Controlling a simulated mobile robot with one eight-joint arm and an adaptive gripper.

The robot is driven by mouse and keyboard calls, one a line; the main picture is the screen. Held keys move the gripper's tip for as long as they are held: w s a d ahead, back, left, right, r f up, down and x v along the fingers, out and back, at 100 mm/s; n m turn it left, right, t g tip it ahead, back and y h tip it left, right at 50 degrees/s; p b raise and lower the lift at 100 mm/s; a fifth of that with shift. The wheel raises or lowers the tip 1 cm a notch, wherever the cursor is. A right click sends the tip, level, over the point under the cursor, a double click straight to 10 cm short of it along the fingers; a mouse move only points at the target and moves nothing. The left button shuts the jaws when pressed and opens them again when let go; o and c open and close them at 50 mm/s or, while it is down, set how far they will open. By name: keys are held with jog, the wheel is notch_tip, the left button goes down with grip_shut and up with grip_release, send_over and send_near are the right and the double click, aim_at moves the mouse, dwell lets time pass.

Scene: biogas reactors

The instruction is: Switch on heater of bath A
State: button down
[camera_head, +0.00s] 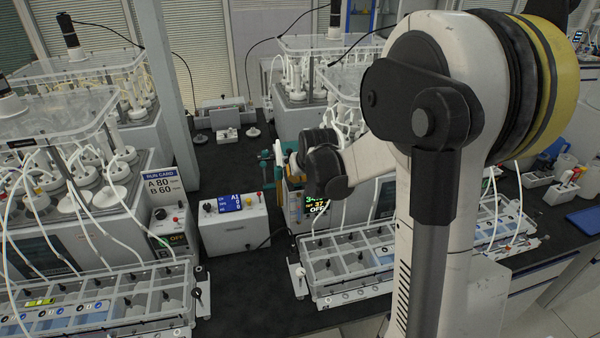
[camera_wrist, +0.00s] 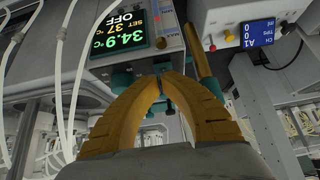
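A heater controller (camera_head: 316,207) stands behind the middle bath; my wrist partly covers it in the head view. Its screen (camera_wrist: 120,32) reads 34.9 °C, SET 37 °C, OFF, and appears upside down in the wrist view. Another controller (camera_head: 178,238) beside the left bath (camera_head: 110,298) also reads OFF. I cannot read which bath is A. My gripper (camera_wrist: 163,82) has its orange fingers brought together at the tips, with nothing seen between them. The tips are close to the edge of the middle controller; I cannot tell whether they touch it.
A white box (camera_head: 234,232) with a blue screen and a red knob stands between the controllers. A RUN CARD sign (camera_head: 163,186) reads A 80, B 60. Reactors with tubes stand behind the baths. Dark bench top (camera_head: 240,285) is clear between the baths.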

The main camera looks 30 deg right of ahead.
jog(key=shift+s+f+b, duration=0.15)
jog(key=shift+f+b, duration=0.4)
jog(key=shift+s+a+f+b, duration=0.1)
jog(key=shift+f+b, duration=0.2)
jog(key=shift+b, duration=0.3)
jog(key=shift+r+t, duration=0.3)
jog(key=shift+w+d+r+p, duration=0.2)
jog(key=shift+w+r+p, duration=0.15)
jog(key=shift+w, duration=0.35)
